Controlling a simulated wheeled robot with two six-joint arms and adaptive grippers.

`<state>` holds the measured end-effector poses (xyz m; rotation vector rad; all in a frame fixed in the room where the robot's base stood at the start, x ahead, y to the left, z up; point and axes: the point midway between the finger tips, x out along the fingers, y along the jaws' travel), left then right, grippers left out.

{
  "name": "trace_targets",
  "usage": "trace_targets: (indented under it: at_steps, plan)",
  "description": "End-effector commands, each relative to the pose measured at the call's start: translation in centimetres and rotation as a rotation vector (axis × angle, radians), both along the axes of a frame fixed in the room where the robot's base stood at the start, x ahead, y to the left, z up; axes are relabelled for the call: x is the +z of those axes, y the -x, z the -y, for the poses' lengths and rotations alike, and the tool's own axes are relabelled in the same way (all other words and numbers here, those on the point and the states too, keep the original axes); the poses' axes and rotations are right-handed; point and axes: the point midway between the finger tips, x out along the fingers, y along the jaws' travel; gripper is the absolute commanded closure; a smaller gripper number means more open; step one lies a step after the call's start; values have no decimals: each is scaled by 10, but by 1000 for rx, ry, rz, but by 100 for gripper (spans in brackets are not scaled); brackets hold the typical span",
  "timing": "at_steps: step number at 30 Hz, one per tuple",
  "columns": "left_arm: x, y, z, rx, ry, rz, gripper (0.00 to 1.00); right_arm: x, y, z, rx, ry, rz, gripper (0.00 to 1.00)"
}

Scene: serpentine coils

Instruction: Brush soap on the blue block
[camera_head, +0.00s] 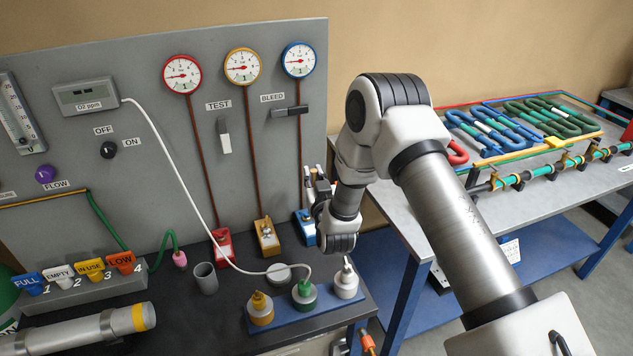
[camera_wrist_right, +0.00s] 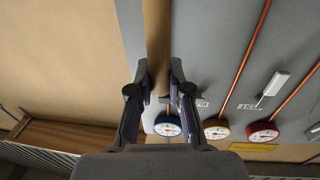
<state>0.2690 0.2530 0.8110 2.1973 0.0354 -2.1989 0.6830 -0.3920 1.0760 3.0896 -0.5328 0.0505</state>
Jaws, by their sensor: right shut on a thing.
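The blue block (camera_head: 304,222) stands at the foot of the panel below the blue-rimmed gauge, partly hidden behind my right gripper. My right gripper (camera_head: 316,188) is in front of the panel, close to the blue block in the picture. It is shut on a tan stick-like handle, which runs up between the fingers in the right wrist view (camera_wrist_right: 158,45). I take it for the brush; its bristles are not clear. I cannot tell whether it touches the block. No soap is clearly identifiable. My left gripper is not in view.
A blue tray (camera_head: 318,313) with several small pots stands at the bench front. A red block (camera_head: 222,244) and a yellow block (camera_head: 267,236) are left of the blue one. A grey cup (camera_head: 206,279) and a grey cylinder (camera_head: 75,332) are further left.

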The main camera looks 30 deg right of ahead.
Motion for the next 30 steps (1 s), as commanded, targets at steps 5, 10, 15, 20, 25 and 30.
trace_targets:
  at_steps: [5, 10, 15, 20, 25, 30]
  plan:
    - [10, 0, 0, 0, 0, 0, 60, 17, -6, 0, 2, 0, 1, 100]
    - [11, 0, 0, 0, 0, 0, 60, 22, -8, -1, 3, 0, 1, 100]
    - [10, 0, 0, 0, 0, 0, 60, 21, -8, -1, 3, 0, 0, 100]
    - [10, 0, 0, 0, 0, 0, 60, 21, -8, 0, 3, 0, 0, 100]
    - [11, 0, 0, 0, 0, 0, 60, 21, -8, 0, 3, 0, 0, 100]
    - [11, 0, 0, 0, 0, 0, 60, 21, -8, 0, 3, 0, 0, 100]
